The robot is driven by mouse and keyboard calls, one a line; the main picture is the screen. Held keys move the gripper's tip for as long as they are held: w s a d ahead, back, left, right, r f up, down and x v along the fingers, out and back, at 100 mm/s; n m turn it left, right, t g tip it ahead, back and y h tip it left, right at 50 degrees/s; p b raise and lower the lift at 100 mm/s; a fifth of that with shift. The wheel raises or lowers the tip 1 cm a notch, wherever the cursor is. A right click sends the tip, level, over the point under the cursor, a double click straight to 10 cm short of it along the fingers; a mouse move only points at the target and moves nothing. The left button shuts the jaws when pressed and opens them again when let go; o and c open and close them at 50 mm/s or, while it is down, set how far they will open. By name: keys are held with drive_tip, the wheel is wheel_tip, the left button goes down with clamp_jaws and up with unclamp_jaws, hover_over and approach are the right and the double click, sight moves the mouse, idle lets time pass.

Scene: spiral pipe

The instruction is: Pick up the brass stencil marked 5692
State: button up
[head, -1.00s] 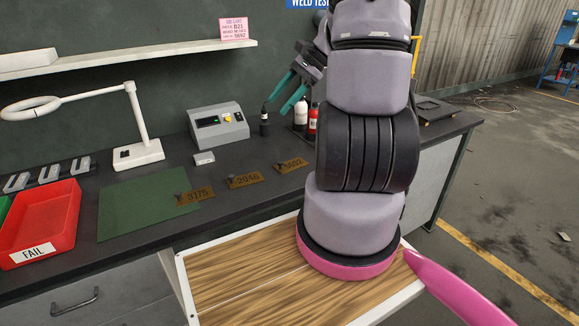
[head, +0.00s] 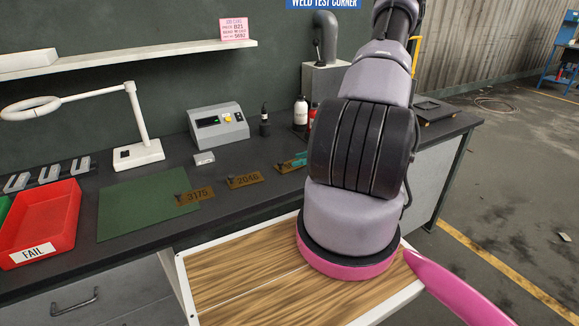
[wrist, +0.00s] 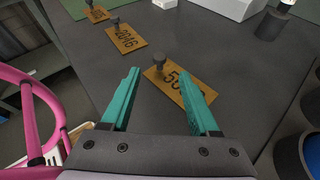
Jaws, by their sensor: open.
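The right finger covers part of the number. I cannot tell how high the tips are above the plate. In the head view the stencil (head: 282,168) is partly hidden by the teal finger and my arm. Stencils 2046 (head: 243,181) and 3175 (head: 196,196) lie to its left.
A green mat (head: 147,205), a red FAIL tray (head: 45,225) and a lamp (head: 139,140) are further left. A grey control box (head: 218,125) and several bottles, including a white one (head: 300,113), stand behind. A pink job card (head: 234,28) sits on the shelf.

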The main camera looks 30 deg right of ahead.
sight(285, 169)
drive_tip(key=x, duration=0.6)
drive_tip(key=shift+w+a, duration=0.1)
drive_tip(key=shift+a, duration=0.1)
clamp_jaws()
